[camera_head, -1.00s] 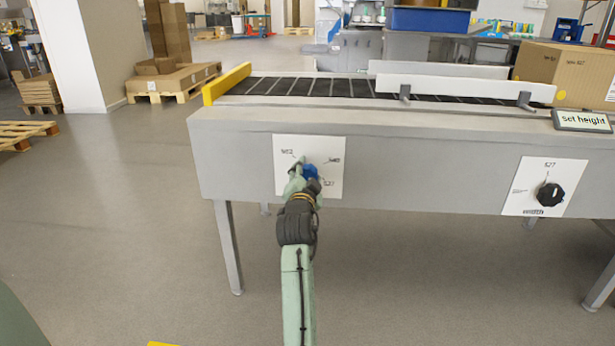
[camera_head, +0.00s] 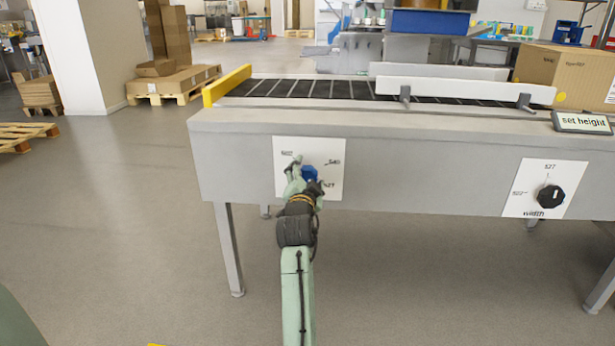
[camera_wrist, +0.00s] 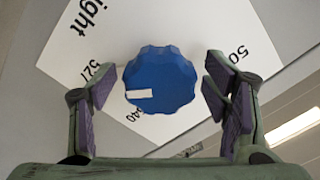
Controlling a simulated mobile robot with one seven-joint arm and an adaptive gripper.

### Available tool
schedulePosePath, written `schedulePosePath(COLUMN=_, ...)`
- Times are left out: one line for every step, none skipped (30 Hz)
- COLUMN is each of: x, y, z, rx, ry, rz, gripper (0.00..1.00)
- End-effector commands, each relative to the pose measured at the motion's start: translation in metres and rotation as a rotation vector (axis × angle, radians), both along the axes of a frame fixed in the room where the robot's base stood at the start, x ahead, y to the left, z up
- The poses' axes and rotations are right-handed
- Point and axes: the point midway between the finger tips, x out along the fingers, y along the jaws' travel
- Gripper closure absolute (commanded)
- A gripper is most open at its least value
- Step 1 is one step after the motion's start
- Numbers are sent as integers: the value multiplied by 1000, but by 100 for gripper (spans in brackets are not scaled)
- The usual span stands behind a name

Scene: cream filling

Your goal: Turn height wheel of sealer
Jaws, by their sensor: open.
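The blue height wheel (camera_head: 309,173) sits on a white dial plate (camera_head: 334,146) on the sealer's grey front face, partly hidden by my arm in the head view. In the wrist view the scalloped blue wheel (camera_wrist: 160,80) carries a white pointer mark near the "540" label. The plate (camera_wrist: 120,40) shows "ight" and further numbers. My gripper (camera_wrist: 160,95) is open, with its purple-padded fingers on either side of the wheel and gaps on both sides. In the head view my gripper (camera_head: 305,172) is right at the dial.
A black width knob (camera_head: 550,196) on its own white plate is at the right of the same face. A "set height" display (camera_head: 583,122) and a cardboard box (camera_head: 565,72) are above it.

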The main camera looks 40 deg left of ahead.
Motion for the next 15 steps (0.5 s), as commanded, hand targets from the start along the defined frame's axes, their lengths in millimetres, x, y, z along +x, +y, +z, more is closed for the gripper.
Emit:
schedulePosePath(x=0, y=0, z=0, rx=0, ry=0, rz=0, gripper=31)
schedulePosePath(x=0, y=0, z=0, rx=0, ry=0, rz=0, gripper=31)
schedulePosePath(x=0, y=0, z=0, rx=0, ry=0, rz=0, gripper=31)
schedulePosePath(x=0, y=0, z=0, rx=0, ry=0, rz=0, gripper=31)
schedulePosePath(x=0, y=0, z=1, rx=0, ry=0, rz=0, gripper=31)
schedulePosePath(x=0, y=0, z=3, rx=1, ry=-1, rz=0, gripper=31)
schedulePosePath(x=0, y=0, z=5, rx=1, ry=-1, rz=0, gripper=31)
schedulePosePath(x=0, y=0, z=8, rx=1, ry=-2, rz=-1, gripper=31)
schedulePosePath(x=0, y=0, z=14, rx=1, ry=-2, rz=-1, gripper=31)
schedulePosePath(x=0, y=0, z=19, rx=3, ry=-3, rz=-1, gripper=31)
schedulePosePath(x=0, y=-1, z=25, rx=3, ry=-3, rz=-1, gripper=31)
schedulePosePath(x=0, y=-1, z=32, rx=5, ry=-4, rz=-1, gripper=31)
schedulePosePath(x=0, y=0, z=39, rx=5, ry=-4, rz=-1, gripper=31)
schedulePosePath(x=0, y=0, z=45, rx=5, ry=-4, rz=-1, gripper=31)
schedulePosePath(x=0, y=0, z=54, rx=5, ry=-6, rz=0, gripper=31)
